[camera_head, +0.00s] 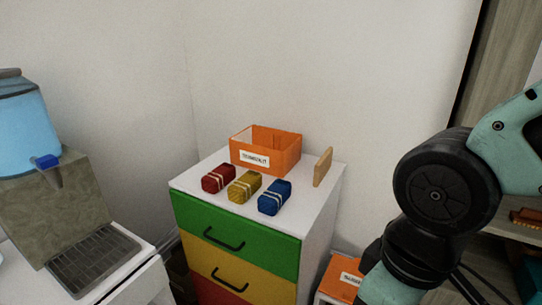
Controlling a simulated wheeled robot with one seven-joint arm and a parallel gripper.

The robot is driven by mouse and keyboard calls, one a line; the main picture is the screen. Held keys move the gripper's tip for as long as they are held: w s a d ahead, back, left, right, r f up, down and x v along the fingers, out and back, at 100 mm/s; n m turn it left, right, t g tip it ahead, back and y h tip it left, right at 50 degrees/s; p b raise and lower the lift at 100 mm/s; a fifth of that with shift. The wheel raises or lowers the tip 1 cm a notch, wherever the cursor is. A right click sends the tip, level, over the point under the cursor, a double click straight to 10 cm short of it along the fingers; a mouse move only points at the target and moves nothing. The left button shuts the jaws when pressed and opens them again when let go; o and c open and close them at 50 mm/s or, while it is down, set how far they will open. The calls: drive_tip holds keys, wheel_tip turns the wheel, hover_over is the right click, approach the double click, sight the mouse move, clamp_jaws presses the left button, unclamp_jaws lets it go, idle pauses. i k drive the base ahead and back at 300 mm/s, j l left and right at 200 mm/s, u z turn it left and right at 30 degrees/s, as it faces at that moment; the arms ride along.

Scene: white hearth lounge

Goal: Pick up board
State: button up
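A small light-wood board (322,167) stands upright on edge at the right side of the white top (308,194) of a drawer cabinet. It is to the right of an open orange box and appears apart from it. My arm fills the right side of the head view, well to the right of the board. My gripper is outside the picture, so its state does not show.
The orange box (285,148) and red (217,178), yellow (244,187) and blue (274,198) bundles share the cabinet top. A water dispenser (60,190) stands at left, shelves (510,228) at right. Another orange box (343,278) sits low beside the cabinet.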

sight(324, 165)
drive_tip(key=i+j, duration=0.1)
drive_tip(key=j, duration=0.15)
drive_tip(key=i+j+z, duration=0.25)
drive_tip(key=i+j, duration=0.65)
drive_tip(key=j, duration=0.1)
